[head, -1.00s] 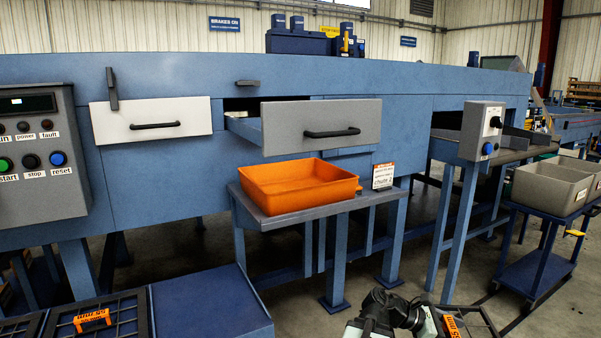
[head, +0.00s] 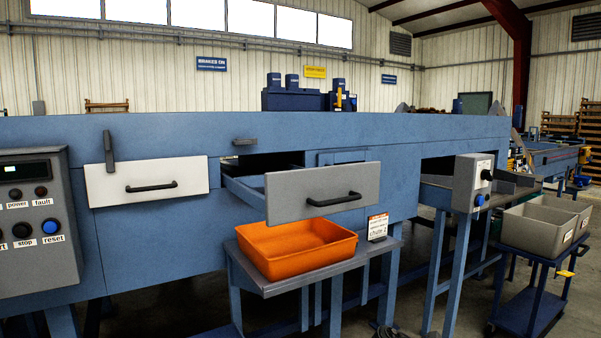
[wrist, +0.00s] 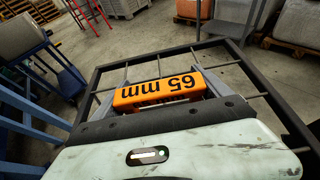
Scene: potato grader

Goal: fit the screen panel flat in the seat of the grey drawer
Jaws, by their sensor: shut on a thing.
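The grey drawer (head: 322,193) stands pulled out from the blue machine in the head view, with a black handle on its grey front. Its seat inside is mostly hidden behind the front. In the wrist view, my gripper (wrist: 160,92) is shut on the orange handle marked "65 mm" of a screen panel (wrist: 262,87). The panel has a dark frame with thin bars and extends beyond the fingers. The panel and gripper are apart from the drawer, and neither shows clearly in the head view.
An orange bin (head: 297,248) sits on a small table under the drawer. A white-fronted drawer (head: 146,181) is shut at left, beside a control box (head: 36,225). A cart (head: 531,268) with grey bins stands at right. Open floor lies between machine and cart.

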